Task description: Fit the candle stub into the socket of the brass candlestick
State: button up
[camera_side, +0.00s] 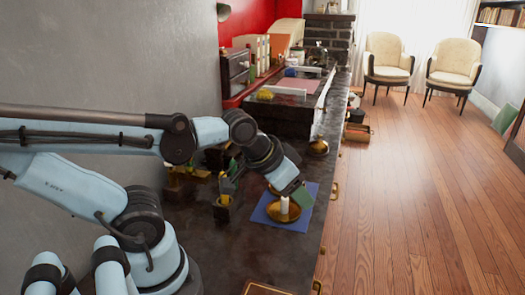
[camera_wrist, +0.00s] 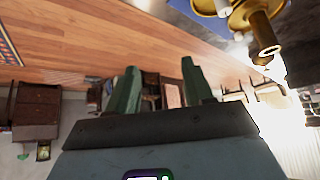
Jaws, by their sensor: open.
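The brass candlestick (camera_side: 284,214) stands on a blue mat on the dark counter. A white candle stub (camera_side: 284,205) shows upright at its middle in the side view; I cannot tell whether it sits in the socket. My gripper (camera_side: 303,196) is just above and to the right of the stub, its green fingers partly visible. In the wrist view my gripper (camera_wrist: 160,82) is open, with nothing held between its fingers. The candlestick (camera_wrist: 262,30) shows upside down at the upper right there, outside the fingers.
The blue mat (camera_side: 262,215) lies near the counter's right edge. A dark stand (camera_side: 226,208) with a yellow item is left of it. A brass dome-shaped object (camera_side: 318,147) stands farther back. Bare counter (camera_side: 225,250) lies in front; wooden floor is to the right.

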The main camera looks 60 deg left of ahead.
jog(key=w+a+n+g, duration=0.3)
jog(key=a, duration=0.2)
jog(key=n+g, duration=0.2)
jog(key=g, duration=0.2)
send_over(285, 201)
jog(key=w, duration=0.1)
jog(key=f, duration=0.7)
jog(key=shift+a+f, duration=0.15)
jog(key=shift+a, duration=0.2)
jog(key=shift+s+a+f, duration=0.15)
jog(key=shift+f, duration=2.45)
grip_shut()
jog(key=shift+r, duration=0.15)
